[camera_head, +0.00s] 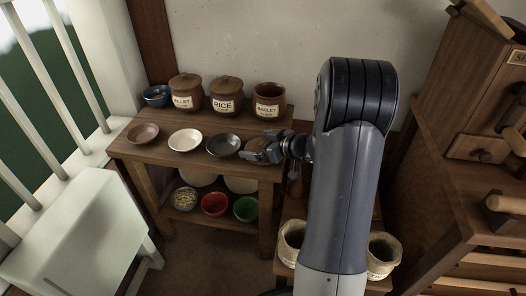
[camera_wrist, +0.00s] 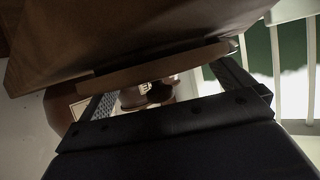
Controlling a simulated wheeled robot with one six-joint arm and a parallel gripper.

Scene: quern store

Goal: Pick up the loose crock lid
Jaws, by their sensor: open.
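The loose crock lid (camera_head: 256,151) is brown and lies on the right end of the wooden table top (camera_head: 166,161), in front of the lidless barley crock (camera_head: 269,104). My gripper (camera_head: 270,147) is open at the lid, reaching in from the right and partly covering it. In the wrist view the lid (camera_wrist: 155,68) shows edge-on as a thin brown disc between the two open fingers (camera_wrist: 165,92). I cannot tell whether a finger touches it.
The millet crock (camera_head: 186,93) and rice crock (camera_head: 226,95) stand lidded at the back. A dark plate (camera_head: 222,145), white plate (camera_head: 185,139) and brown plate (camera_head: 142,133) lie left of the lid. Bowls sit on the lower shelf. A wooden cabinet (camera_head: 450,150) stands right.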

